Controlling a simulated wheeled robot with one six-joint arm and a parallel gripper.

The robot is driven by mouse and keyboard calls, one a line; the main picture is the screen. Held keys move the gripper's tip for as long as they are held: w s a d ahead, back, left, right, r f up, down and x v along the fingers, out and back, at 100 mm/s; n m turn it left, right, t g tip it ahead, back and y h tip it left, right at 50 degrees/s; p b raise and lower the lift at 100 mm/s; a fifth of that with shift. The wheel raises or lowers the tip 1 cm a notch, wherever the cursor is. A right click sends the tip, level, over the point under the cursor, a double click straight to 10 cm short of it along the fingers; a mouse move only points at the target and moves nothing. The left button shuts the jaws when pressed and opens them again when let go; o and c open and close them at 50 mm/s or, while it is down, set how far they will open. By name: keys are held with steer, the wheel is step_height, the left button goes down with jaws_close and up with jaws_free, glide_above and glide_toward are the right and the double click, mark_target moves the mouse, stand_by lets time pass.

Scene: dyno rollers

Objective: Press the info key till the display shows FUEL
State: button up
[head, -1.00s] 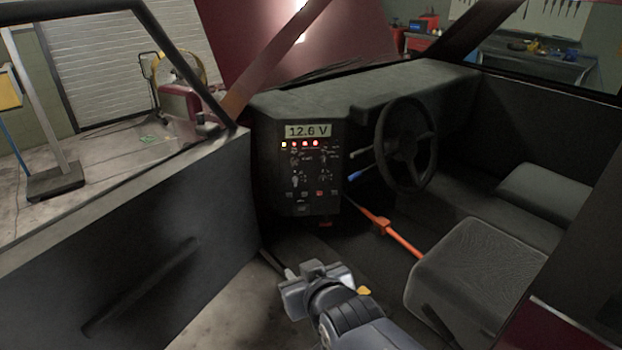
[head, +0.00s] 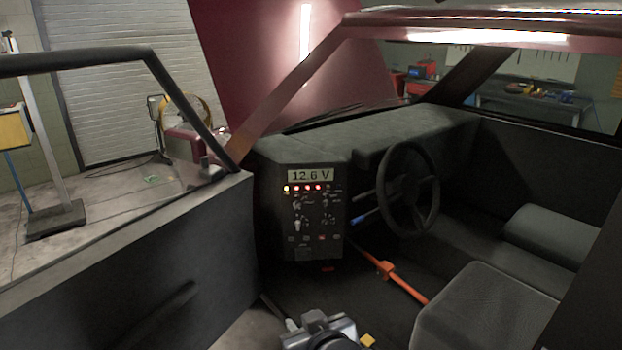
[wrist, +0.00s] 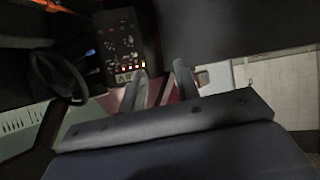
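The display (head: 310,175) on the dash panel reads 12.6 V, with a row of yellow and red lights under it. The panel (head: 317,250) carries several knobs and small keys; their labels are too small to read, so I cannot tell which is the info key. The panel also shows upside down in the wrist view (wrist: 122,45). My gripper (head: 305,320) is low in front of the panel, well apart from it, at the bottom of the head view. In the wrist view its two fingers (wrist: 160,80) stand apart with nothing visible between them.
The open car door (head: 130,270) is to the left. The steering wheel (head: 408,188) and a blue-tipped stalk (head: 359,217) are right of the panel. An orange bar (head: 395,276) runs from below the panel toward the seat (head: 490,315). Space directly before the panel looks clear.

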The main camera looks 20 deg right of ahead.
steer(key=shift+c, duration=0.3)
jaws_close()
stand_by(0.3)
stand_by(1.4)
